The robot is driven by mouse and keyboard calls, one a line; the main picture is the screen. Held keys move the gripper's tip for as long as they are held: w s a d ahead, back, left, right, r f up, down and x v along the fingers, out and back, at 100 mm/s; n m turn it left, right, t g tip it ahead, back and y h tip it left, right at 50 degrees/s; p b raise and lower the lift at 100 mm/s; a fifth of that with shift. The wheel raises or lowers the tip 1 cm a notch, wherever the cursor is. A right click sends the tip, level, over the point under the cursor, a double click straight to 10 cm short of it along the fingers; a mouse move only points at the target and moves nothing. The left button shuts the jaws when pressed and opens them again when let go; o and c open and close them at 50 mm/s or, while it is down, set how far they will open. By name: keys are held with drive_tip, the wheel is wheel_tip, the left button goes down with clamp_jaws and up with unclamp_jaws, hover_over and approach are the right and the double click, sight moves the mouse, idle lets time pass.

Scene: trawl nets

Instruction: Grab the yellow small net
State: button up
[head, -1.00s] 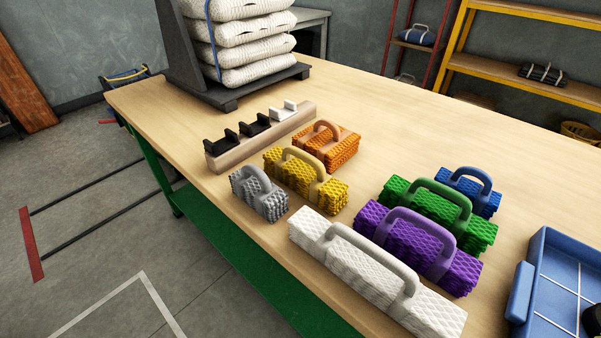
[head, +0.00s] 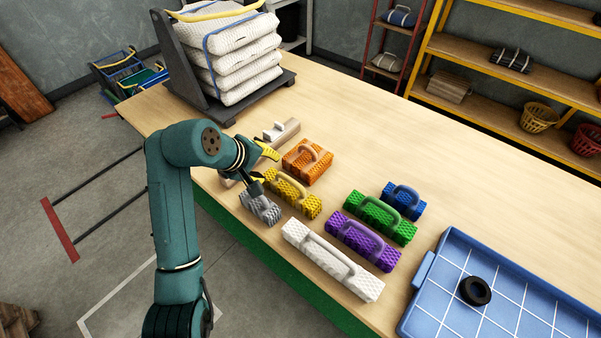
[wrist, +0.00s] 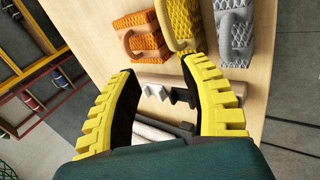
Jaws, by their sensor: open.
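The yellow small net (head: 301,205) is a folded mesh block with a yellow handle, lying on the table between the orange net (head: 306,164) and the grey net (head: 259,208). In the wrist view the yellow net (wrist: 179,13) is at the top centre, partly cut off by the frame. My gripper (head: 262,166) is open, near the left end of the yellow net and above the table. In the wrist view its yellow-padded fingers (wrist: 159,68) are spread with nothing held between them. The right fingertip appears close to the yellow handle; contact cannot be told.
A wooden rack (head: 286,135) lies partly behind my gripper. The white (head: 330,262), purple (head: 366,244), green (head: 380,216) and blue (head: 403,201) nets lie to the right. A blue tray (head: 424,270) is at the right. Stacked white nets (head: 240,62) stand behind. The back right tabletop is clear.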

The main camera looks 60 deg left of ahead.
drive_tip(key=s+f, duration=0.1)
drive_tip(key=b, duration=0.3)
approach(286, 178)
drive_tip(key=shift+n, duration=0.3)
drive_tip(key=x, duration=0.5)
drive_tip(key=shift+a+r, duration=0.1)
drive_tip(key=shift+a, duration=0.05)
drive_tip(key=b+x, duration=0.1)
drive_tip(key=x, duration=0.3)
drive_tip(key=b+x, duration=0.1)
drive_tip(key=x, duration=0.1)
drive_tip(key=shift+d+b, duration=0.25)
drive_tip(key=shift+b, duration=0.1)
clamp_jaws()
